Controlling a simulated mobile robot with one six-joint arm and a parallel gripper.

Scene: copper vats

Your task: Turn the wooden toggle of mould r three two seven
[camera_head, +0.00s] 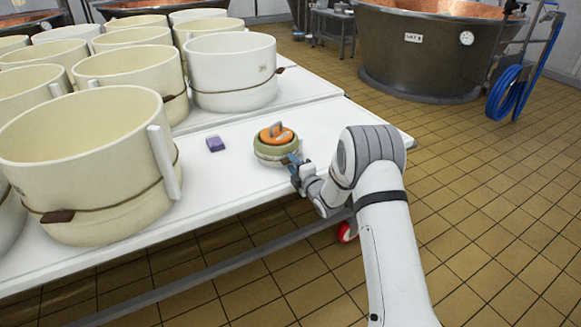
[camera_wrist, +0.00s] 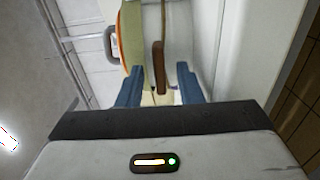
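A small round mould (camera_head: 268,154) with an orange lid (camera_head: 282,138) and a grey handle on top stands on the white table, near its front edge. I cannot read a number on it. In the wrist view its cream wall (camera_wrist: 182,30) appears turned on its side, with the lid to the left. The brown wooden toggle (camera_wrist: 158,56) lies against that wall. My gripper (camera_head: 293,162) is at the mould's front right side. Its blue fingers (camera_wrist: 159,76) are apart, one on each side of the toggle's near end, with gaps visible. The head view hides the toggle.
Large cream moulds (camera_head: 88,160) with cords and brown toggles crowd the table's left and back. A small purple block (camera_head: 215,143) lies left of the small mould. A copper-lined vat (camera_head: 420,55) and a blue hose (camera_head: 507,93) stand beyond, across open tiled floor.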

